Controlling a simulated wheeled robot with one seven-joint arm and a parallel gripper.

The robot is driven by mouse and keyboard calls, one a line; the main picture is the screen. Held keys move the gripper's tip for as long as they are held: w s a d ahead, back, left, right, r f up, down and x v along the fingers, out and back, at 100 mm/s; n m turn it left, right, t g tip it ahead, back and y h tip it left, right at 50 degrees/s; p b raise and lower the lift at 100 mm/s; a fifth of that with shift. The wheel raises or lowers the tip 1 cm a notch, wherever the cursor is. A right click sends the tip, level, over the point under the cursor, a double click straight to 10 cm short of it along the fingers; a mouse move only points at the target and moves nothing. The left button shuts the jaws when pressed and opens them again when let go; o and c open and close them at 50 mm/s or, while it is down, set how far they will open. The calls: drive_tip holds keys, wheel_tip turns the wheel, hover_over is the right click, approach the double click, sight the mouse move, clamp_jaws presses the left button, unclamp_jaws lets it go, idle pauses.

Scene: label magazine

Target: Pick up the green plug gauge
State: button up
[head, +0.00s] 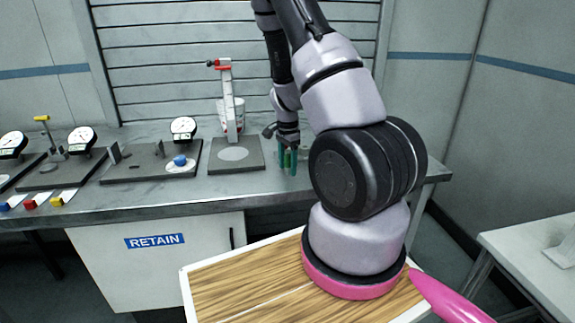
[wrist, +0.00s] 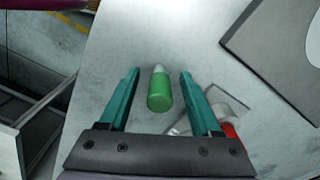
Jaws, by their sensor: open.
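The green plug gauge (wrist: 159,93) shows in the wrist view as a green cylinder with a pale grey tip. It is on the grey bench top, between my two teal fingers, with a gap on each side. My gripper (wrist: 158,85) is open and points down at the bench. In the head view my gripper (head: 287,162) is over the bench's right part, and a bit of green, likely the plug gauge, shows between the fingers. Whether the fingertips are level with the gauge is hard to tell.
A dark plate with a grey disc (head: 234,154) and a stand (head: 229,100) is just left of my gripper. Dial gauges (head: 183,127) and a blue knob (head: 180,160) are farther left. In the wrist view a red-ended object (wrist: 229,130) lies partly behind the right finger.

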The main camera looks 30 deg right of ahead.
drive_tip(key=shift+c, duration=0.3)
clamp_jaws()
